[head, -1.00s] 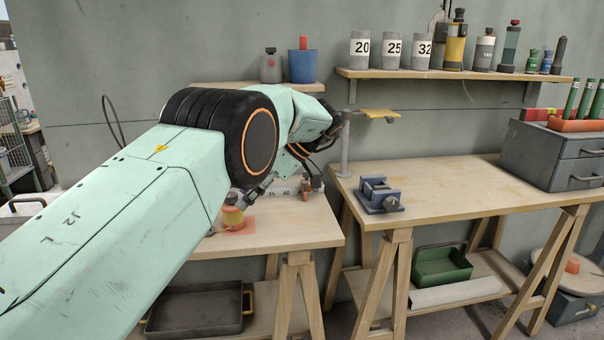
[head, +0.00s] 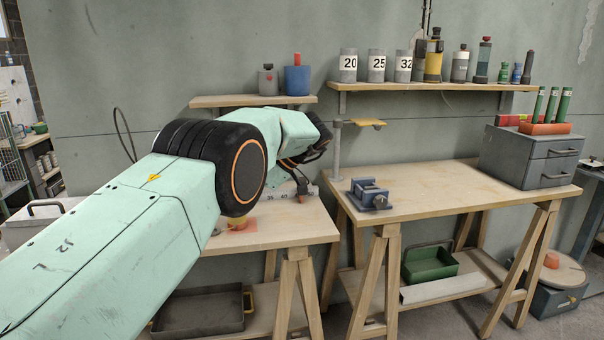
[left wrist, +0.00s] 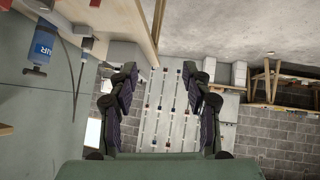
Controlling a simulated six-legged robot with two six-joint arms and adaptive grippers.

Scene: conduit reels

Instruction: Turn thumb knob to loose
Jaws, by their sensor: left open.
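No thumb knob can be told for certain. A blue-grey vise (head: 369,193) with a round grey end piece lies on the right bench. My left gripper (left wrist: 159,70) is open and empty in the left wrist view, its two dark fingers apart. In the head view my arm largely hides it, above the back of the left bench. My right gripper is not in view.
A yellow piece on a red pad (head: 238,226) is partly hidden by my arm. The right bench top (head: 440,190) is mostly clear.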

